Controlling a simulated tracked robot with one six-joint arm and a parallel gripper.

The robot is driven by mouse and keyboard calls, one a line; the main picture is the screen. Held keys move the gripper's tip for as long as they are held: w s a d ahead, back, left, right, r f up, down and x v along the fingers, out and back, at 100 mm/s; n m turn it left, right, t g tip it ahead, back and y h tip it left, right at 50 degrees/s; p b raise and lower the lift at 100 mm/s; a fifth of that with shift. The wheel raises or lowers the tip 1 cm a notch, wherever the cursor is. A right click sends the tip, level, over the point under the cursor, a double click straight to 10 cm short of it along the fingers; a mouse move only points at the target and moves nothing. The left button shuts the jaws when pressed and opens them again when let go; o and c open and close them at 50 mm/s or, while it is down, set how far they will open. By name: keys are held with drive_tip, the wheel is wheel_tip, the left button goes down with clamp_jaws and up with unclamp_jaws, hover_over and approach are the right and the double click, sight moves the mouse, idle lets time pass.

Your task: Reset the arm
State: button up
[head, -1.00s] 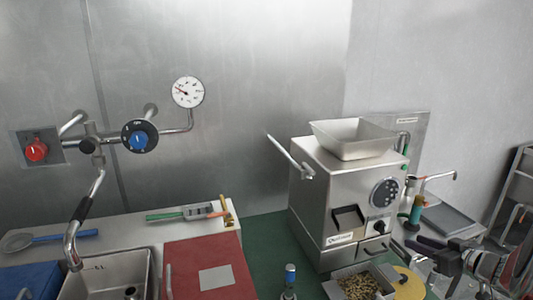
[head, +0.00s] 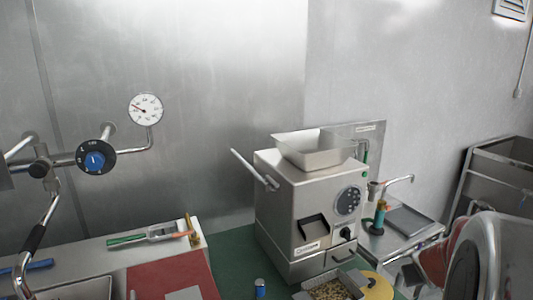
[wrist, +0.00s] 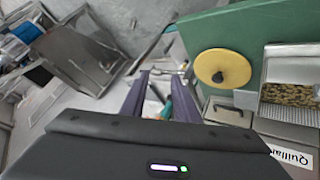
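My gripper (wrist: 161,78) shows in the wrist view as two dark purple fingers spread apart, with nothing held between them. A cluttered stretch of floor or bench lies behind the fingers, too unclear to name. In the head view, large grey links of my arm fill the lower right corner, and the fingers cannot be made out. The steel bean grinder (head: 305,205) stands left of my arm, with a hopper (head: 312,152) on top. A tray of beans (head: 333,290) sits at its front and also shows in the wrist view (wrist: 290,94).
A round yellow lid with a black knob (wrist: 222,68) lies right of my fingers on the green surface (wrist: 272,30). A metal rack (head: 497,175) stands at the far right. A red board (head: 170,280), pressure gauge (head: 146,108) and blue-knobbed valve (head: 95,160) are at left.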

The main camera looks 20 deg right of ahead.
drive_tip(key=s+a+r+n+y, duration=0.1)
drive_tip(key=s+a+r+y, duration=0.1)
drive_tip(key=a, duration=1.2)
drive_tip(key=s+a+r+n+y, duration=0.1)
drive_tip(key=s+a+r+y, duration=0.1)
drive_tip(key=a, duration=1.2)
drive_tip(key=s+a+r+n+y, duration=0.2)
drive_tip(key=s+a+r+y, duration=0.1)
drive_tip(key=a, duration=1.1)
drive_tip(key=shift+s+a+r, duration=0.25)
drive_tip(key=shift+s+r, duration=0.5)
drive_tip(key=shift+s, duration=0.5)
drive_tip(key=shift+c, duration=0.4)
